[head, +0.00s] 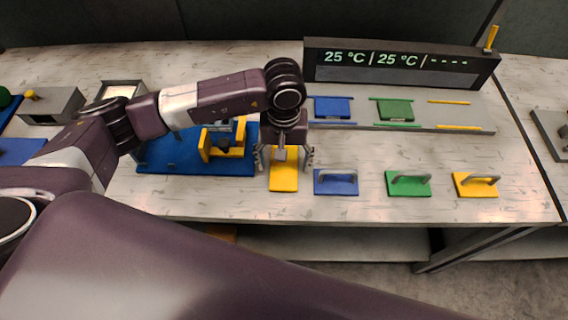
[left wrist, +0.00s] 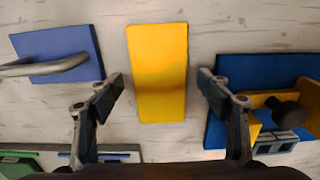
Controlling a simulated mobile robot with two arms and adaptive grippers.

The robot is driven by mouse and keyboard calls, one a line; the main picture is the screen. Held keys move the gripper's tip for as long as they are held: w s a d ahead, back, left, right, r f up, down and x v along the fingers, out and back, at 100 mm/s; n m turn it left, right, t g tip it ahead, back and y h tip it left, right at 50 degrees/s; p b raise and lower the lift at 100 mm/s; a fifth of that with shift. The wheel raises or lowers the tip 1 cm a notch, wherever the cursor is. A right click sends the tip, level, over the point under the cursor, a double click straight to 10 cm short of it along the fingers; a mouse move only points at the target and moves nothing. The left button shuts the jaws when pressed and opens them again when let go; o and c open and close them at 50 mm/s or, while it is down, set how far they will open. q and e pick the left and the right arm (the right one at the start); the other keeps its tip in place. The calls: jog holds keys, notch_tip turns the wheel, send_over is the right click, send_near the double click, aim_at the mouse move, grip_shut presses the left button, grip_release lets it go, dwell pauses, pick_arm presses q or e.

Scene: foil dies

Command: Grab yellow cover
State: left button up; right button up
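A flat yellow plate (head: 283,182), which looks like the yellow cover, lies on the table just right of the blue base. My left gripper (head: 284,158) points down over its far part, open and empty. In the left wrist view the same plate (left wrist: 158,72) lies between the two spread fingers of the gripper (left wrist: 159,92), with a gap on each side. Another yellow block with a grey handle (head: 475,186) lies at the right of the table. My right gripper is not in view.
A blue base (head: 160,162) with a yellow fixture (head: 232,152) stands close left of the gripper. Blue (head: 335,183) and green (head: 408,185) handled blocks lie to the right. Behind are a rack with coloured plates (head: 365,125) and a display (head: 400,62).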

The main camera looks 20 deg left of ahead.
pick_arm(q)
jog(key=c, duration=1.2)
jog(key=shift+r, duration=0.1)
